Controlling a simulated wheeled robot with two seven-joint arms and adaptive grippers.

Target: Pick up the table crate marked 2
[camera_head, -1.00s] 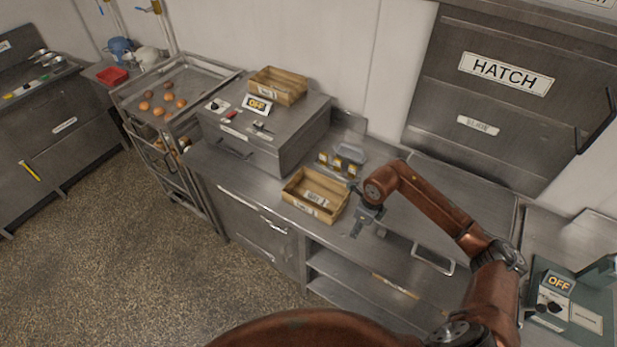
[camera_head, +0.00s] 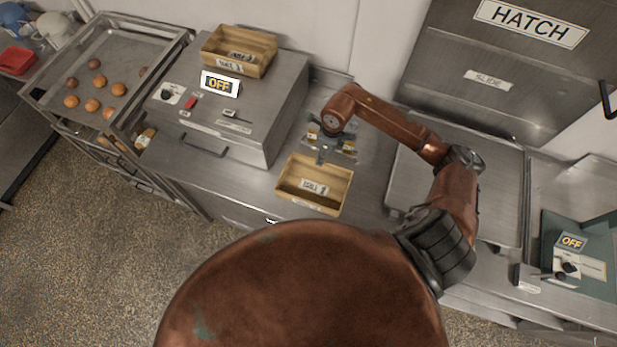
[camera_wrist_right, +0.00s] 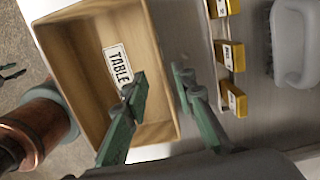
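A wooden crate (camera_head: 308,206) stands on the steel counter. It also fills much of the right wrist view (camera_wrist_right: 85,65), where its inside label reads TABLE; a finger covers what follows, so I cannot read a number. My right gripper (camera_head: 324,152) is at the crate's far edge. In the right wrist view its green fingers (camera_wrist_right: 161,84) are apart, with one crate wall between them in the picture; I cannot tell whether they touch it. A second wooden crate (camera_head: 239,68) sits on the steel oven box, its label too small to read.
Small yellow-labelled items (camera_wrist_right: 232,55) and a grey-white handled item (camera_wrist_right: 296,45) lie beside the crate. The oven box (camera_head: 265,110) with an OFF sign (camera_head: 220,84) stands left. A tray of buns (camera_head: 130,65) is further left. The hatch (camera_head: 490,75) is behind.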

